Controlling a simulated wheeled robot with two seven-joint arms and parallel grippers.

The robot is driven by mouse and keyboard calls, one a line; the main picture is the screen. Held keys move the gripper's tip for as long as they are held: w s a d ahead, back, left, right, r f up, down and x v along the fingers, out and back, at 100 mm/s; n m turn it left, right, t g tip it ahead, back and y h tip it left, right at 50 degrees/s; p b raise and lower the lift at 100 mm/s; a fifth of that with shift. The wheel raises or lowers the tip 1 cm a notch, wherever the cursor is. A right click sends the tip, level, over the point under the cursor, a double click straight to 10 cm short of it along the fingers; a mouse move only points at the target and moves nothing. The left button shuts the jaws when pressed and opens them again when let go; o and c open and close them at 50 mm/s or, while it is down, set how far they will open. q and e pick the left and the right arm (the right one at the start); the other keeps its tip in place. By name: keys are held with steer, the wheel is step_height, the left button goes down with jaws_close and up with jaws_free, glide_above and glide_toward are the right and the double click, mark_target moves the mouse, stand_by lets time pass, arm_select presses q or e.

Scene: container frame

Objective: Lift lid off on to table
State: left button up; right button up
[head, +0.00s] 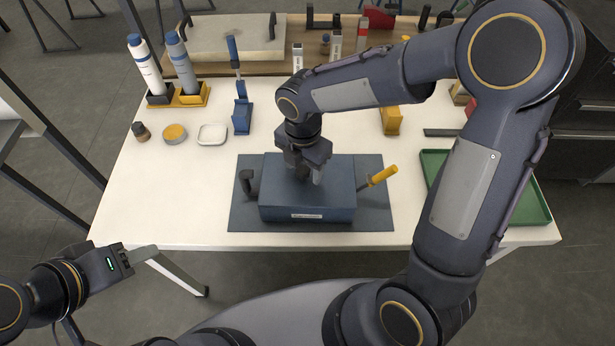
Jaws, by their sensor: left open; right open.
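A blue-grey box (308,211) with a label on its front sits on a dark mat (375,215) in the middle of the white table. Its flat top, the lid (340,172), appears in place. My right gripper (304,178) is over the top of the box, pointing down, with its fingers apart. Whether the fingers touch a handle on the lid is hidden by the gripper itself. My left gripper (140,257) is open and empty, off the table's front left edge.
A black handle-like part (249,184) is left of the box; a yellow-handled tool (382,175) is at its right. A green tray (530,200) is at right. Small round containers (174,134) and a blue holder (242,116) stand behind. The front left tabletop is clear.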

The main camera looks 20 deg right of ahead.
steer(key=shift+c, duration=0.5)
jaws_close()
steer(key=shift+r, duration=0.15)
